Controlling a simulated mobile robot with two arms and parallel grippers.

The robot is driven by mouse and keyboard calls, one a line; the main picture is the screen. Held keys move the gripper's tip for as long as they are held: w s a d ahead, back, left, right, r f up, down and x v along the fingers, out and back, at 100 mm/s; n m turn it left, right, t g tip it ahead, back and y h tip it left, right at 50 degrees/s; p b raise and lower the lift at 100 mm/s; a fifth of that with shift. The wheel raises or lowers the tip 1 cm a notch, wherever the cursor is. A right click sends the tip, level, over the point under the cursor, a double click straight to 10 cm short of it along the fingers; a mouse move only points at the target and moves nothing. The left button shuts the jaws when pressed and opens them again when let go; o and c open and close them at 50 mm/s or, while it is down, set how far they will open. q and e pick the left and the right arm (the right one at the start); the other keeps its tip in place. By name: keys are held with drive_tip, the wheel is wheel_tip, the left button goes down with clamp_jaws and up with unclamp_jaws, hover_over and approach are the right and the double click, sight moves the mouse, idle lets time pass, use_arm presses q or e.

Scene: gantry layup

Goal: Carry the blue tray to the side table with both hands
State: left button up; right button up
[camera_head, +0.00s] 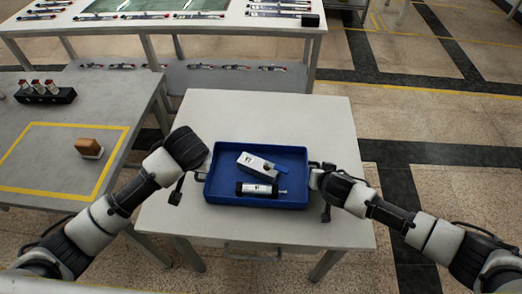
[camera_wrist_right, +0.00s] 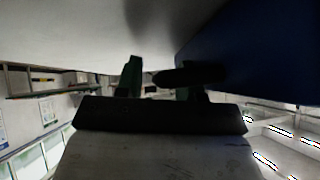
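The blue tray (camera_head: 255,203) appears to rest level on a small pale table (camera_head: 300,118). It holds a white and blue box-like part (camera_head: 254,162) and a black and silver cylinder (camera_head: 258,189). My left gripper (camera_head: 205,173) is at the tray's left side, its fingers mostly hidden by my wrist. My right gripper (camera_head: 315,175) is at the tray's right side. In the right wrist view its fingers (camera_wrist_right: 159,82) stand apart, with a dark handle-like bar (camera_wrist_right: 192,75) by the right finger and the tray's blue wall (camera_wrist_right: 265,50) beyond.
A long workbench (camera_head: 180,22) with tools stands behind. Open floor (camera_head: 440,110) lies at right.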

drive_tip(key=v, duration=1.2)
drive_tip(key=shift+f, duration=0.1)
